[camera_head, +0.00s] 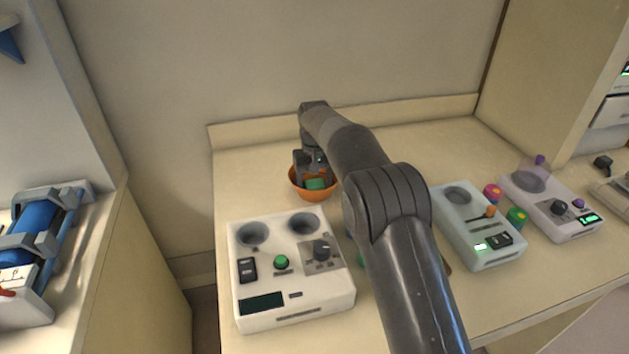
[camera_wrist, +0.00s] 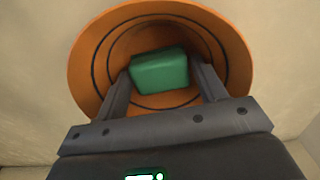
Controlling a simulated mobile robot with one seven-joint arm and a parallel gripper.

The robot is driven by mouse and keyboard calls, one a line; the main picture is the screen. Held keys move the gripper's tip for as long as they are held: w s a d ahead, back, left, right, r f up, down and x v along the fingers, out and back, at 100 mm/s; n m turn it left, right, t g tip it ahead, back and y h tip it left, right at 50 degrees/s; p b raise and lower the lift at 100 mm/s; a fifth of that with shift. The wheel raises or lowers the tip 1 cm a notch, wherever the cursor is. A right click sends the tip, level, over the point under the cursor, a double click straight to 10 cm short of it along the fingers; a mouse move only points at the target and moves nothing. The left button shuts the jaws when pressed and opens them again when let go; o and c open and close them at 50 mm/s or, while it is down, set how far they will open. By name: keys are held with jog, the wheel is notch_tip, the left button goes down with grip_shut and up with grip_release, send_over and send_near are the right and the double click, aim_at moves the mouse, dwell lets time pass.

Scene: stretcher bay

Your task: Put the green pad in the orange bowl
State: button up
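The orange bowl (camera_head: 316,196) stands on the counter behind the white device, and the wrist view looks down into it (camera_wrist: 90,62). The green pad (camera_head: 315,184) is inside the bowl, slightly tilted in the wrist view (camera_wrist: 160,72). My gripper (camera_head: 312,177) points down into the bowl, with its fingers (camera_wrist: 160,67) on either side of the pad. The fingers are apart, and a gap shows between the pad and the right finger. The pad's underside is hidden.
A white device (camera_head: 290,275) with two round wells stands in front of the bowl. A pale green device (camera_head: 478,225) and another white device (camera_head: 550,205) stand at the right, with small coloured pieces (camera_head: 516,217) between them. The back wall is close behind the bowl.

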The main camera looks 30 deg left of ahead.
aim_at(315, 182)
notch_tip(315, 182, up, 12)
jog(key=shift+r, duration=0.15)
dwell(0.4)
jog(key=d+r+m+t, duration=0.1)
jog(key=d+r, duration=0.3)
jog(key=d, duration=0.4)
jog(key=d+r+m+y, duration=0.1)
jog(key=d+r, duration=0.4)
jog(key=d, duration=0.3)
jog(key=d+r+m+t, duration=0.1)
jog(key=d+r, duration=0.3)
jog(key=d, duration=0.3)
jog(key=s+d+r+m, duration=0.25)
jog(key=s+d, duration=0.25)
jog(key=d, duration=0.5)
jog(key=s+d+f+m+t, duration=0.2)
jog(key=s+d, duration=1.1)
jog(key=s+d+f, duration=0.3)
jog(key=s+f, duration=0.1)
jog(key=s, duration=0.1)
jog(key=s+d+f+m+t+h, duration=0.1)
jog(key=s+d+f, duration=0.3)
jog(key=s, duration=0.2)
jog(key=shift+s+t, duration=0.3)
jog(key=shift+m, duration=0.25)
